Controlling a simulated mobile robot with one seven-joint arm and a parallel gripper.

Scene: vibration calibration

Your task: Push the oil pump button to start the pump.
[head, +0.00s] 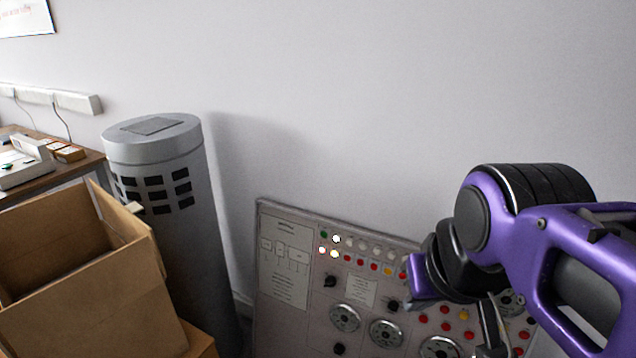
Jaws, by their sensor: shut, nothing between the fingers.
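A grey control panel (305,325) stands low against the wall, with rows of small coloured buttons and lamps, dials and black knobs. A few lamps (336,239) at its upper left glow white or yellowish. Red and yellow buttons (446,326) sit at its lower right. The labels are too small to read, so I cannot tell which one is the oil pump button. My gripper (490,345) is at the lower right, in front of the panel, pointing down. It is shut and empty. My purple arm and gripper hide part of the panel's right side.
A tall grey cylinder (160,240) with dark slots stands left of the panel. An open cardboard box (90,310) is in the left foreground. A wooden table (70,167) with equipment stands at the far left. The wall above the panel is bare.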

